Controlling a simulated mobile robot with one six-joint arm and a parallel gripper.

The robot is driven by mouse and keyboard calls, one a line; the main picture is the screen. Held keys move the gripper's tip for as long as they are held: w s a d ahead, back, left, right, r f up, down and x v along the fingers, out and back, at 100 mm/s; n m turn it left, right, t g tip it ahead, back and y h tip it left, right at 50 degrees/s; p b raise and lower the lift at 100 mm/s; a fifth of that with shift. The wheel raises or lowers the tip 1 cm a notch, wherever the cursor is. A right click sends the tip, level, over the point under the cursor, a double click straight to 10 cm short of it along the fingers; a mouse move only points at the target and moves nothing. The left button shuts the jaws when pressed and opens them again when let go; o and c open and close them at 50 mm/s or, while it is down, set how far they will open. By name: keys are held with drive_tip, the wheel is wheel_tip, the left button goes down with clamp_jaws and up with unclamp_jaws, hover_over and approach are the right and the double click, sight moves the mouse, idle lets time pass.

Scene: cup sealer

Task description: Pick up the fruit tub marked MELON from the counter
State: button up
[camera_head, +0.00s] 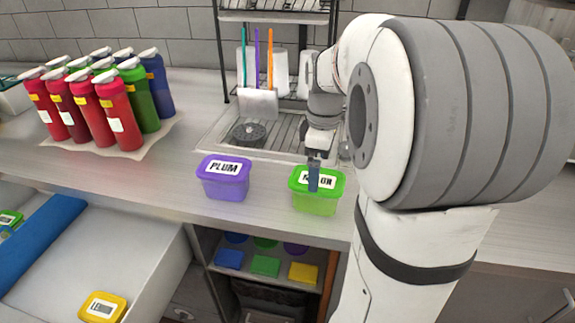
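The green tub (316,204) stands on the counter right of centre. Its white label is partly covered by my gripper, and the letters that show fit MELON. My gripper (313,188) points down in front of the label, over the front part of the tub's lid. I cannot tell whether it touches the tub or whether its fingers are apart. A purple tub (223,180) marked PLUM stands to the left, apart from the green one.
Several red, green and blue bottles (105,97) stand on a sheet at the left. A sink (260,140) and a rack (221,50) are behind the tubs. A yellow tub (103,307) lies at lower left. Bare counter (175,180) lies left of PLUM.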

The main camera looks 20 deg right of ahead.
drive_tip(key=f, duration=0.7)
drive_tip(key=shift+s+a+f, duration=0.15)
drive_tip(key=shift+s+a, duration=0.15)
drive_tip(key=c, duration=1.2)
